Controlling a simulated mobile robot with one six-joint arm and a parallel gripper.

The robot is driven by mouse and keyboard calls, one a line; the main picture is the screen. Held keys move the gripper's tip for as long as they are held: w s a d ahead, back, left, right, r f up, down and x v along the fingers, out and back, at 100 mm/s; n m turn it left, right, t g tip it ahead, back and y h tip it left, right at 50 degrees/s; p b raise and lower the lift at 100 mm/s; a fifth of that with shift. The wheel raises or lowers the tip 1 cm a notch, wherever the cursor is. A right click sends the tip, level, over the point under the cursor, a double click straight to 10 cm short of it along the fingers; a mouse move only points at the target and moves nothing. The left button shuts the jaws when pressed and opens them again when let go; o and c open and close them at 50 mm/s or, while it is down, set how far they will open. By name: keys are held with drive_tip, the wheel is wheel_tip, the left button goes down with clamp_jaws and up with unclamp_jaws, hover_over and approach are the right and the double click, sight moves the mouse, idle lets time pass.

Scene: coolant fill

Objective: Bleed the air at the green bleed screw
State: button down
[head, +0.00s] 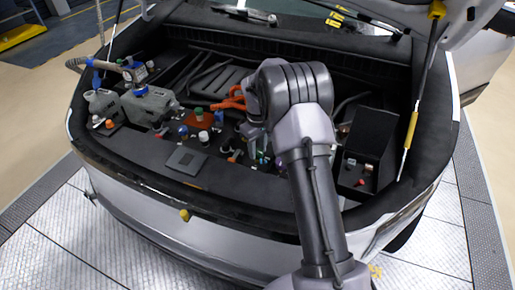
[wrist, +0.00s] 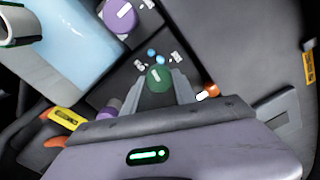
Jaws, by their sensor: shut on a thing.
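The green bleed screw (wrist: 158,76) is a round green knob with a pale mark on top, in the middle of the wrist view. My gripper (wrist: 159,83) is shut on it, one grey finger on each side. The lower part of the screw is hidden between the fingers. In the head view my arm reaches into the open car bay and hides most of the gripper; the screw cannot be made out clearly there.
Small blue and white parts (wrist: 155,55) lie just beyond the screw. A purple knob (wrist: 120,16) and a light blue tank (wrist: 70,40) are at upper left. An orange part (wrist: 211,90) is close to the right finger. In the head view a black box (head: 365,155) stands right of my arm.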

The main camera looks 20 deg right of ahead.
drive_tip(key=m+p, duration=0.1)
drive_tip(key=m, duration=0.3)
drive_tip(key=shift+r, duration=0.1)
drive_tip(key=m, duration=0.4)
drive_tip(key=shift+d, duration=0.1)
drive_tip(key=m, duration=0.4)
drive_tip(key=shift+d+m, duration=0.1)
drive_tip(key=shift+m, duration=1.9)
drive_tip(key=c, duration=1)
unclamp_jaws()
